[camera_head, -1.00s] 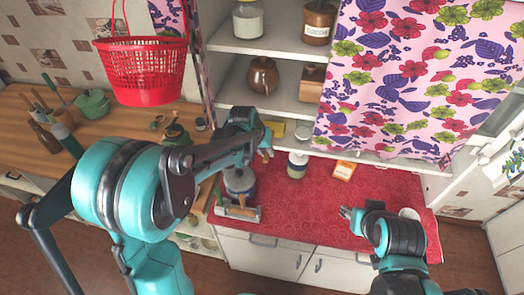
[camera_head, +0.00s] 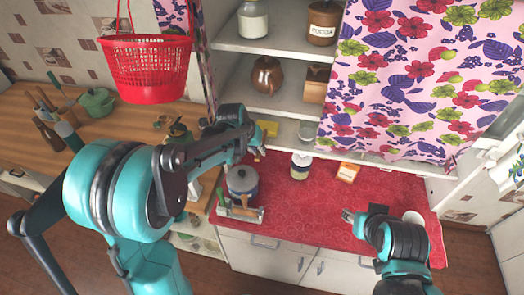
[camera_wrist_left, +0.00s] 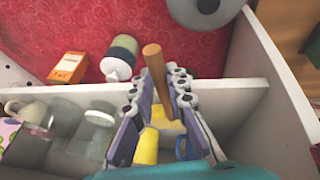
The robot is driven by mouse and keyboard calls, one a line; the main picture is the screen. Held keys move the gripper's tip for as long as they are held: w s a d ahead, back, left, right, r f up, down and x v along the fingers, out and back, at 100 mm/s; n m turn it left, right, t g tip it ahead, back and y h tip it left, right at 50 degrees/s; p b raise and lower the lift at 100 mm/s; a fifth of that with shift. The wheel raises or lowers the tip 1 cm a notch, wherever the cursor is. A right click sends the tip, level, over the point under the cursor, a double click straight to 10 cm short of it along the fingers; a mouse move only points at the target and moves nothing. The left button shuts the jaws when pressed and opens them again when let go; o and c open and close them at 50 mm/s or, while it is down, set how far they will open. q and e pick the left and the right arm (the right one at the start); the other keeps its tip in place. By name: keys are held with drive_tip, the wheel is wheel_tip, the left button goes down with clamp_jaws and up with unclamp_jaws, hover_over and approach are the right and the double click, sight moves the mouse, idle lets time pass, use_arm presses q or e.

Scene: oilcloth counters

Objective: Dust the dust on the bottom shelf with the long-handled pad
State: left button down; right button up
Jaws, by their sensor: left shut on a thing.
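My left gripper (camera_head: 258,153) is at the front of the bottom shelf (camera_head: 285,140), near its left end. In the left wrist view its fingers (camera_wrist_left: 163,90) are shut around the wooden handle (camera_wrist_left: 155,68) of the long-handled pad. The yellow pad (camera_head: 267,127) shows just behind the gripper at the shelf, and yellow also shows between the fingers in the wrist view. I cannot tell whether the pad touches the shelf. No dust can be made out. My right gripper (camera_head: 348,215) is low over the red counter; its opening is unclear.
Glasses (camera_wrist_left: 95,128) and a cup (camera_wrist_left: 25,108) stand on the bottom shelf beside the gripper. A white-lidded jar (camera_head: 301,165), an orange box (camera_head: 347,172) and a pot (camera_head: 242,182) stand on the red counter. A floral curtain (camera_head: 410,80) covers the right shelves.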

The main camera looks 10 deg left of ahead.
use_arm(q)
drive_tip(key=shift+a, duration=0.15)
drive_tip(key=shift+d+f+b, duration=0.15)
drive_tip(key=shift+d+b, duration=0.3)
drive_tip(key=shift+d, duration=0.25)
drive_tip(key=d, duration=0.3)
drive_tip(key=shift+s, duration=0.1)
idle(0.7)
